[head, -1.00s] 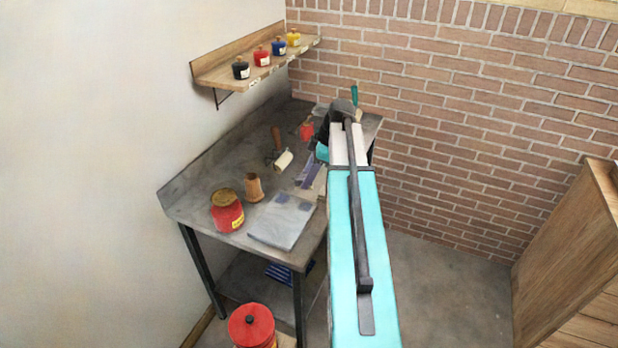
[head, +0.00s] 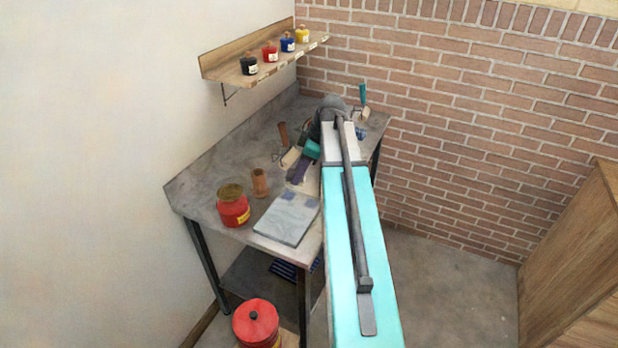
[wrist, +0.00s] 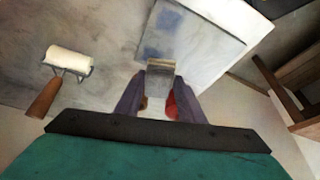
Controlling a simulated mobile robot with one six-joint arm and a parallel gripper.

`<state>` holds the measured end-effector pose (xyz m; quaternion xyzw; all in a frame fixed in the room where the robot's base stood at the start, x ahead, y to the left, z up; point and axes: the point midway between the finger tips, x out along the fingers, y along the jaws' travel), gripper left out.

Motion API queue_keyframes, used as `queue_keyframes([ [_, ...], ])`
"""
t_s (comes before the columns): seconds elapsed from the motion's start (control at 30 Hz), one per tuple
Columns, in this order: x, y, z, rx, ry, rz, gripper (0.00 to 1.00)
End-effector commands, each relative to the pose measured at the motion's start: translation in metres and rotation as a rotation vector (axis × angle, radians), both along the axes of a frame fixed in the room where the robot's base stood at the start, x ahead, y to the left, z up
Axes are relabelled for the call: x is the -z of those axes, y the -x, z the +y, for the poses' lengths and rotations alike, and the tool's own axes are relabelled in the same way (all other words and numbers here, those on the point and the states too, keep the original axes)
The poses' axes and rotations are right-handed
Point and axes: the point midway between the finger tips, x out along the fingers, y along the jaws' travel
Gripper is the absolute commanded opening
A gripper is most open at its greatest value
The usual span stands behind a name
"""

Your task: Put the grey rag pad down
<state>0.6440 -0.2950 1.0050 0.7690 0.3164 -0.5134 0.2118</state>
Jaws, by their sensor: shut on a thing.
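My gripper (head: 299,174) is over the workbench (head: 213,178), its purple fingers pointing down toward the near side. In the wrist view the two fingers of my gripper (wrist: 160,92) are shut on the grey rag pad (wrist: 159,76), a small grey block with a paler top edge. The pad cannot be made out clearly in the head view. It is close to the bench top; I cannot tell whether it touches. Beyond it in the wrist view lies a grey slab (wrist: 195,38) with bluish patches.
The slab (head: 288,218) lies at the bench's near edge. A red tin (head: 233,208) and a brown wooden cylinder (head: 260,183) stand left of it. A white roller with a wooden handle (wrist: 68,60) lies beside my gripper. A shelf (head: 240,66) with small jars hangs on the wall.

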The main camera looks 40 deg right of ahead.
Motion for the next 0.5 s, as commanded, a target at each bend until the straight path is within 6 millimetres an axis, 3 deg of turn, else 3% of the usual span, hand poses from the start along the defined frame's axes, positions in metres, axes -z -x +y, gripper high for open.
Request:
queue_keyframes([
  [0.03,0.000,-0.004,0.016,0.025,0.001,-0.001,0.14],
  [0.5,-0.022,-0.045,0.135,0.344,0.001,-0.003,0.14],
])
